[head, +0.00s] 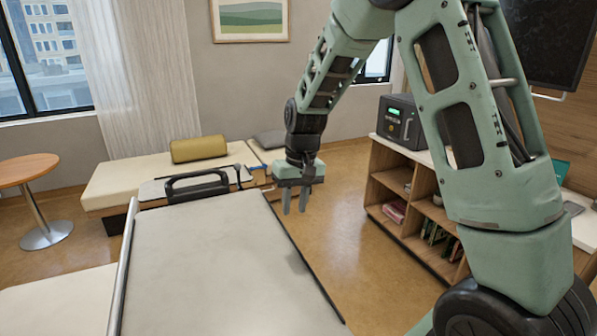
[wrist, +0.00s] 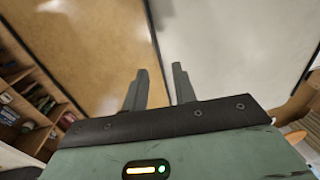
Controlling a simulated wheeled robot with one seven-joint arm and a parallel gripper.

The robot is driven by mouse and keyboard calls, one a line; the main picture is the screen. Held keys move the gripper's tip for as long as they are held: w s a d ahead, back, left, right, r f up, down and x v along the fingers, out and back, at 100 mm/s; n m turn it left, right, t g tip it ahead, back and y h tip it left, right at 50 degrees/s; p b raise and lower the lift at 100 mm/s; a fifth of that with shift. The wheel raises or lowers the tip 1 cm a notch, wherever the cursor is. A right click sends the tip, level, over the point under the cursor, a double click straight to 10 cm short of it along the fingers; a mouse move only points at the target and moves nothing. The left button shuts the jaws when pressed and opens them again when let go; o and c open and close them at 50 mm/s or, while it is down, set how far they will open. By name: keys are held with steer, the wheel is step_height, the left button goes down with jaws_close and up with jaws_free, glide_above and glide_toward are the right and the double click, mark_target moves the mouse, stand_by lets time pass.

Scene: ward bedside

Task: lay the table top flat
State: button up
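The table top (head: 215,265) is a large pale panel with dark edges, filling the lower middle of the head view. A black loop handle (head: 197,182) stands at its far end. I cannot tell its exact tilt from here. My gripper (head: 295,203) points down beside the far right corner of the panel, with its two fingers apart and nothing between them. In the wrist view the open fingers (wrist: 158,75) show against the pale panel (wrist: 235,45) and the wooden floor, near the panel's dark edge. I see no contact.
A shelf unit (head: 408,222) with books and a dark box (head: 399,122) stands right. A cushioned bench (head: 112,186) with a yellow bolster (head: 198,149) lies behind the panel. A round table (head: 28,168) is at left. Open floor (head: 340,215) lies between panel and shelf.

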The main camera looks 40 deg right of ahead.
step_height(320, 180, up, 10)
steer(key=d, duration=0.1)
steer(key=shift+b, duration=0.35)
steer(key=shift+s+f, duration=0.1)
steer(key=s+a+f+n, duration=0.1)
steer(key=s+a+n, duration=0.2)
steer(key=s+a, duration=0.45)
steer(key=s+a+f+n, duration=0.2)
steer(key=s+a, duration=0.2)
steer(key=a, duration=0.6)
steer(key=s+a+f+n, duration=0.1)
steer(key=s+a+n, duration=0.1)
steer(key=s, duration=0.6)
steer(key=s+a+f+n, duration=0.2)
steer(key=s+a+n, duration=0.1)
steer(key=s, duration=0.4)
steer(key=shift+s+a+f+h, duration=0.2)
steer(key=shift+s+f+h, duration=0.1)
steer(key=shift+s+h, duration=0.1)
steer(key=shift+a, duration=0.1)
